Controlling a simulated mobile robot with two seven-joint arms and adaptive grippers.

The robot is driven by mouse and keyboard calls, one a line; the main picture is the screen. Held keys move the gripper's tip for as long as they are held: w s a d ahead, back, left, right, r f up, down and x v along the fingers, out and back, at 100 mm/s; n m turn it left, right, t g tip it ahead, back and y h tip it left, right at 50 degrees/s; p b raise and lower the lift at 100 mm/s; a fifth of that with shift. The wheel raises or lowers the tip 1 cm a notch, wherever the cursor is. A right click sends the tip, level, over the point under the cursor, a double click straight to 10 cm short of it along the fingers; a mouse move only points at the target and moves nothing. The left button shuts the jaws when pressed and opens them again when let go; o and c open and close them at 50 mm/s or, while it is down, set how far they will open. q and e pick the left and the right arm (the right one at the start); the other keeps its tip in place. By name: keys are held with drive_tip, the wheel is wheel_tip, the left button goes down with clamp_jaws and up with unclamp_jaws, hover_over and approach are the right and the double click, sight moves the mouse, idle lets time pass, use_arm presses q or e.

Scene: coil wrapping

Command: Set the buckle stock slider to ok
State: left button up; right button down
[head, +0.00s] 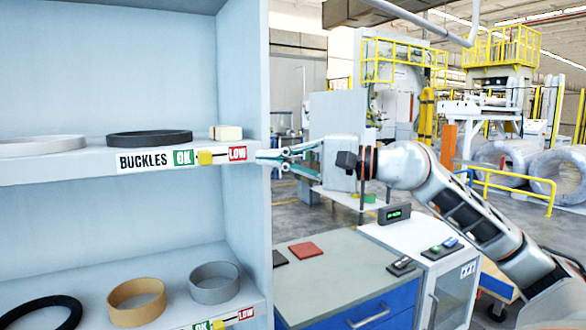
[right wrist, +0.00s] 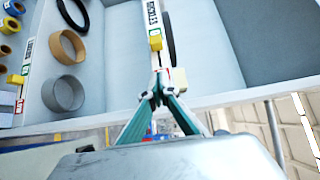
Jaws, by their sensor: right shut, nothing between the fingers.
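The BUCKLES label (head: 143,161) is on the front edge of the upper shelf in the head view. To its right are a green OK tag (head: 183,157), a yellow slider knob (head: 205,157) and a red LOW tag (head: 237,153). The knob sits at the OK end of its short track, beside the OK tag. It also shows in the right wrist view (right wrist: 155,43), ahead of the fingertips. My right gripper (head: 262,158) is shut and empty, just right of the LOW tag, apart from the knob. My left gripper is out of view.
A black ring (head: 150,138) and a pale block (head: 226,132) lie on the upper shelf. The lower shelf holds a tan ring (head: 137,302), a grey ring (head: 214,283) and another slider. A workbench (head: 345,262) stands below my right arm.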

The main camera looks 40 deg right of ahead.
use_arm(q)
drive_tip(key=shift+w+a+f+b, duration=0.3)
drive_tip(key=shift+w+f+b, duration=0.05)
drive_tip(key=shift+b, duration=0.15)
use_arm(e)
drive_tip(key=v, duration=0.5)
